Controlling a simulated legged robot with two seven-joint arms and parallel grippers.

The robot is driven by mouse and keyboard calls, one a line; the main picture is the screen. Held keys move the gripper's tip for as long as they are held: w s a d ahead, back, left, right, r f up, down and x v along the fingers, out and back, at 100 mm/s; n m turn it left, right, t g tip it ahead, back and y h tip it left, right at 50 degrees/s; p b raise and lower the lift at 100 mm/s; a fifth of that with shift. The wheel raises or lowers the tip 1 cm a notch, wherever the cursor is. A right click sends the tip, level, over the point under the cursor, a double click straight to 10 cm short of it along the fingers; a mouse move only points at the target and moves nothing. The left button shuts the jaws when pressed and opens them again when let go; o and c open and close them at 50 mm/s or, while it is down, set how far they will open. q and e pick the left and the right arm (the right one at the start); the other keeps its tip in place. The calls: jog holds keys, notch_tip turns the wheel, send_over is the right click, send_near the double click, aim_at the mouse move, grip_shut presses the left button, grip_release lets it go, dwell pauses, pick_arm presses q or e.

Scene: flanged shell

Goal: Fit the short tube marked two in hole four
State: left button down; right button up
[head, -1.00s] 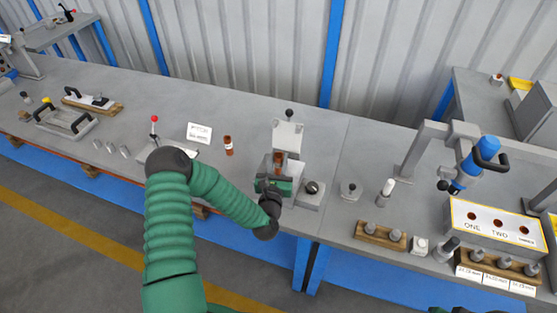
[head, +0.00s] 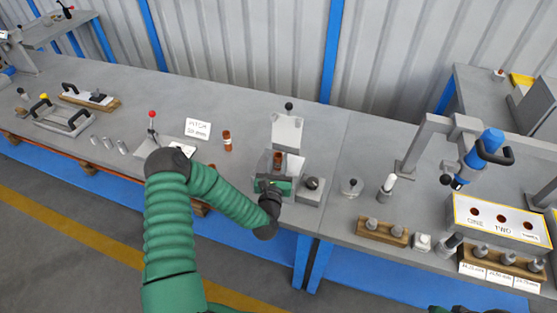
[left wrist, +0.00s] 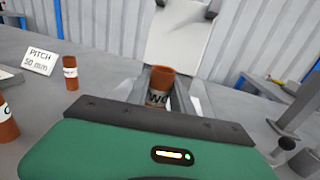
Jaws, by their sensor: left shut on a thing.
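The tube marked two is red-brown with a white band; it stands upright in the left wrist view (left wrist: 160,86), part of "TWO" showing. In the head view the tube (head: 278,160) stands at the grey fixture (head: 296,165) with a raised plate. My left gripper (head: 272,184) is shut on the tube, its green body in front of it. The jaw edge hides the tube's lower part, so I cannot tell how deep it sits. I cannot make out hole four. My right gripper is out of view.
Another brown tube (head: 227,141) stands left of the fixture near the pitch card (head: 198,129). A black-knobbed block (head: 312,188) is close on the right. A white-topped box (head: 500,223) marked ONE and TWO stands at far right.

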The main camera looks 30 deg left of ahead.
pick_arm(q)
jog(key=shift+f+b, duration=0.4)
jog(key=shift+f, duration=0.15)
jog(key=c, duration=1)
grip_release()
jog(key=shift+c, duration=0.2)
jog(key=v, duration=1.6)
jog(key=shift+s, duration=0.45)
jog(key=shift+d, duration=0.1)
